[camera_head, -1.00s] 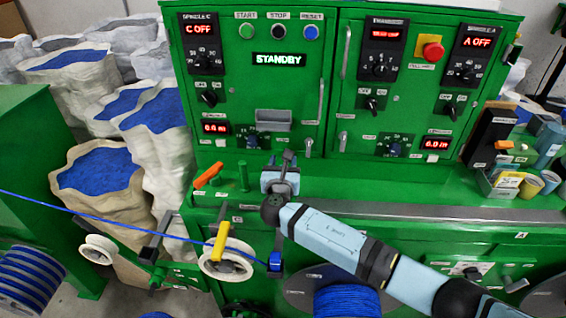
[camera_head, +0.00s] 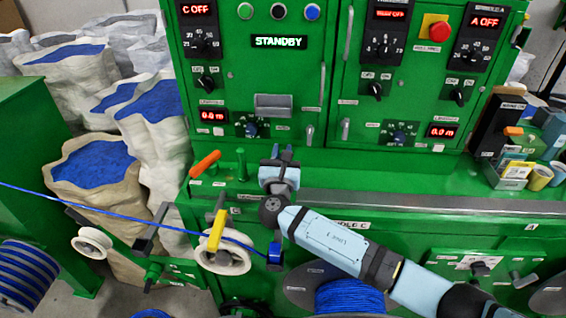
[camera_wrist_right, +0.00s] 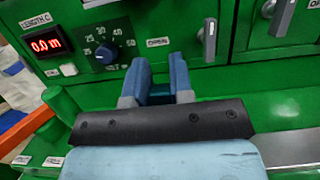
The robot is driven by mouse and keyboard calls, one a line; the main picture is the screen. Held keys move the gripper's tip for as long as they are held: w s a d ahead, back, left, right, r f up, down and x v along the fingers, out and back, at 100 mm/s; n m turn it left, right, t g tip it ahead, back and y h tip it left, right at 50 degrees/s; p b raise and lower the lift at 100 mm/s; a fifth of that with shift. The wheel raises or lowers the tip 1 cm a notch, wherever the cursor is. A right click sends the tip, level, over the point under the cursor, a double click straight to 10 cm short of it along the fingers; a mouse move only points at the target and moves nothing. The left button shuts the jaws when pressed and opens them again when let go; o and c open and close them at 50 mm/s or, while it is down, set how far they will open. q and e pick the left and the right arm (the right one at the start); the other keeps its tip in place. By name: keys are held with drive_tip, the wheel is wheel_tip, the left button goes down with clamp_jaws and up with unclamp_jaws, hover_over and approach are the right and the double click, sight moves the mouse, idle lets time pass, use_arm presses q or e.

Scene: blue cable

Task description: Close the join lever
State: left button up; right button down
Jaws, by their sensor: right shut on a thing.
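I cannot tell for certain which part is the join lever. An orange-handled lever (camera_head: 205,164) stands tilted on the green ledge; its orange handle also shows at the left edge of the right wrist view (camera_wrist_right: 22,135). A yellow lever (camera_head: 217,229) stands by the white pulley. My right gripper (camera_head: 281,153) is over the ledge, right of the orange lever and apart from it. In the wrist view its two blue-grey fingers (camera_wrist_right: 160,80) point at the panel with a gap between them; what they grip is hard to make out. My left gripper is out of view.
The green cabinet (camera_head: 300,150) with knobs and displays rises behind the ledge. A green post (camera_head: 241,164) stands between the orange lever and my gripper. A blue cable (camera_head: 120,212) runs past the white pulley (camera_head: 222,262) to a blue block (camera_head: 274,254). Boxes and tape rolls crowd the right.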

drive_tip(key=t+b, duration=0.1)
drive_tip(key=b, duration=0.1)
drive_tip(key=s+t+b, duration=0.1)
drive_tip(key=b, duration=0.1)
drive_tip(key=shift+s+f, duration=0.25)
drive_tip(key=shift+s+r+t+b, duration=0.25)
drive_tip(key=shift+t+b, duration=0.15)
drive_tip(key=shift+b, duration=0.2)
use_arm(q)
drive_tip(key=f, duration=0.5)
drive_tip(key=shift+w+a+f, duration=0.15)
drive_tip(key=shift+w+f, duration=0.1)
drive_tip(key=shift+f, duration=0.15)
use_arm(e)
drive_tip(key=shift+r, duration=0.2)
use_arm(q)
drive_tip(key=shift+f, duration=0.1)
use_arm(e)
drive_tip(key=c, duration=1)
unclamp_jaws()
drive_tip(key=shift+s+f, duration=0.4)
drive_tip(key=shift+s, duration=0.05)
use_arm(q)
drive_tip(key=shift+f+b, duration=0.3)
drive_tip(key=shift+b, duration=0.15)
use_arm(e)
drive_tip(key=s, duration=1.2)
drive_tip(key=shift+s, duration=0.15)
drive_tip(key=shift+r, duration=0.1)
